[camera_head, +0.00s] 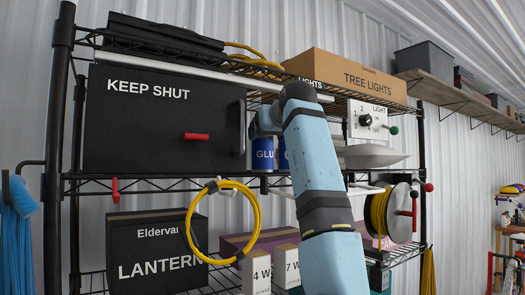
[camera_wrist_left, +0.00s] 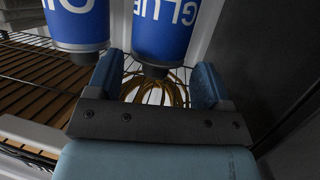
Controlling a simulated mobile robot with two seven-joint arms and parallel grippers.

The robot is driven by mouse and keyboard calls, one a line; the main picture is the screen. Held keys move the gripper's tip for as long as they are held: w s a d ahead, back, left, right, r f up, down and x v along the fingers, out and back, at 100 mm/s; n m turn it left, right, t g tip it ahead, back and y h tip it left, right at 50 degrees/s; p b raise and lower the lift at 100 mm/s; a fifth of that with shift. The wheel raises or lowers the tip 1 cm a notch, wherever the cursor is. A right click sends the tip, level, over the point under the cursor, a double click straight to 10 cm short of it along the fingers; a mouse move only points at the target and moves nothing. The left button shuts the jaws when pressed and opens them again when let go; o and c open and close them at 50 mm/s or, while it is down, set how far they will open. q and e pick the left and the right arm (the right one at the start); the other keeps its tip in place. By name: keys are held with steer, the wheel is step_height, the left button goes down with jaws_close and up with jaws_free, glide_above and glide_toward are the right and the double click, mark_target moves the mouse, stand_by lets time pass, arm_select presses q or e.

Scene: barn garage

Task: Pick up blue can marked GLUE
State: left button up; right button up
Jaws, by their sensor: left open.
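The blue can marked GLUE (camera_head: 263,153) stands on the middle wire shelf in the head view, just right of a black cabinet. Its upper part is hidden by my left wrist. In the left wrist view the GLUE can (camera_wrist_left: 163,32) appears upside down, ahead of and partly between the fingertips. My left gripper (camera_wrist_left: 158,78) is open and empty, with its two fingers spread apart. In the head view my left arm hides the fingertips. My right gripper is not in view.
A second blue can (camera_wrist_left: 76,22) stands close beside the GLUE can; my arm mostly hides it in the head view. The black KEEP SHUT cabinet (camera_head: 150,125) borders the GLUE can on the left. A TREE LIGHTS box (camera_head: 350,77) is above. A yellow coil (camera_head: 254,222) hangs below.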

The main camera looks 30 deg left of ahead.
mark_target(262, 139)
arm_select(q)
steer(key=p+x, duration=0.1)
steer(key=x, duration=0.3)
steer(key=shift+w+a+f, duration=0.2)
steer(key=shift+s+d, duration=0.1)
steer(key=shift+d, duration=0.05)
steer(key=shift+c, duration=0.7)
steer(key=shift+r, duration=0.1)
steer(key=c, duration=0.7)
